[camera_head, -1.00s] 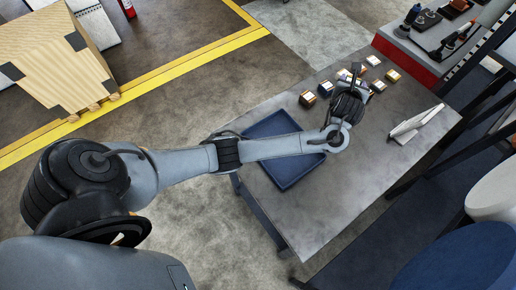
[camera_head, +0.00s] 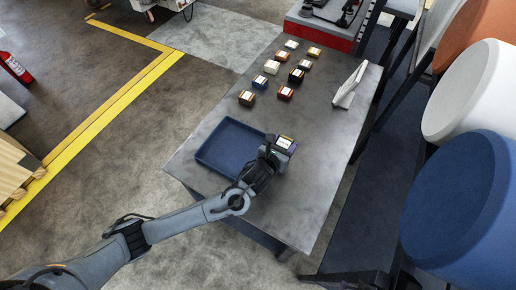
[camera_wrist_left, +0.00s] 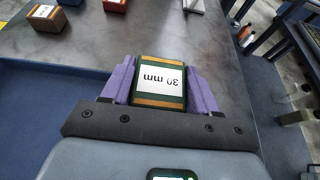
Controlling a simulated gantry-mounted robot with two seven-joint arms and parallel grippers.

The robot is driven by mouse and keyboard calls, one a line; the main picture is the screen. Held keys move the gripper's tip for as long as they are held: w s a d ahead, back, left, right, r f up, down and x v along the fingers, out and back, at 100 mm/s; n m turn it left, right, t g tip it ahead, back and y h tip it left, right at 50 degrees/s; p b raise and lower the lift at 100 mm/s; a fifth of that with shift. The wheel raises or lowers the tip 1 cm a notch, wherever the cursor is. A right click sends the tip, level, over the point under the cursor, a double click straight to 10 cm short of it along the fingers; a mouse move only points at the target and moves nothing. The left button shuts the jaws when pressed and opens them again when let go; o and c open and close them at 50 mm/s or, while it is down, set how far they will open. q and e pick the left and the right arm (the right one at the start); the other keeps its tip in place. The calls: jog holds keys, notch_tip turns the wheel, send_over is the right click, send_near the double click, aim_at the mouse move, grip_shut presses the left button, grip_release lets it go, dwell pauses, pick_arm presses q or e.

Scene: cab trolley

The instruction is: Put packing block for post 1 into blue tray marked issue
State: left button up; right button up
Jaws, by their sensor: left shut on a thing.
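My left gripper (camera_head: 277,149) is shut on a green block with orange-brown bands (camera_wrist_left: 160,80). The block's white label reads "30 mm", upside down in the left wrist view, between the purple fingers. In the head view this block (camera_head: 285,142) is at the gripper's tip, just right of the blue tray (camera_head: 203,152). The tray looks empty, and the arm passes near its front right corner. It also shows at the left of the left wrist view (camera_wrist_left: 40,95). I cannot read any "issue" mark or post number. My right gripper is not in view.
Several other labelled blocks (camera_head: 247,98) stand in loose rows on the grey table (camera_head: 300,215), beyond the tray. Large drums, one white (camera_head: 468,90), are on the right. The table's front is clear.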

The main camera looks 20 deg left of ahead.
pick_arm(q)
jog(key=a+f, duration=0.1)
jog(key=a, duration=0.1)
jog(key=a+f, duration=0.2)
jog(key=a, duration=0.1)
jog(key=a+f, duration=0.1)
jog(key=a, duration=0.1)
jog(key=shift+w+a+f, duration=0.2)
jog(key=shift+w+f, duration=0.05)
jog(key=shift+w, duration=0.15)
jog(key=shift+f+b, duration=0.4)
jog(key=shift+f, duration=1.5)
jog(key=shift+f, duration=0.15)
jog(key=o, duration=1.1)
jog(key=shift+s+r, duration=0.2)
jog(key=p+v, duration=0.1)
jog(key=v, duration=1)
jog(key=shift+s+r+p, duration=0.1)
jog(key=shift+s+p, duration=0.2)
jog(key=shift+p, duration=0.1)
